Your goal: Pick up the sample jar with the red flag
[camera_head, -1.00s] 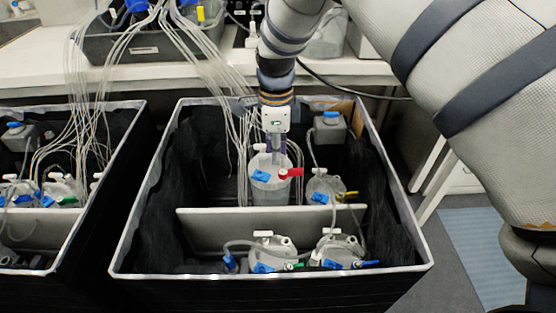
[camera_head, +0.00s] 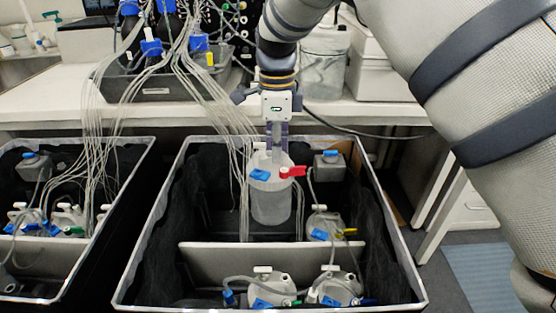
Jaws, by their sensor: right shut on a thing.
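The sample jar with the red flag (camera_head: 270,199) is a pale, upright cylinder with a blue tag on its lid and a red flag at its right side. My right gripper (camera_head: 276,145) comes down from above and is shut on the top of this jar. The jar hangs in the back compartment of the middle black-lined crate (camera_head: 148,214), with its lid near the height of the crate's back rim. The exact grip point is partly hidden by the fingers. My left gripper is not in view.
A jar with a yellow flag (camera_head: 323,225) stands to the right in the same compartment. A divider (camera_head: 215,262) separates it from front jars, including one with a green flag (camera_head: 272,288). Thin tubes (camera_head: 205,110) hang just left of the held jar. Another crate (camera_head: 128,175) stands left.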

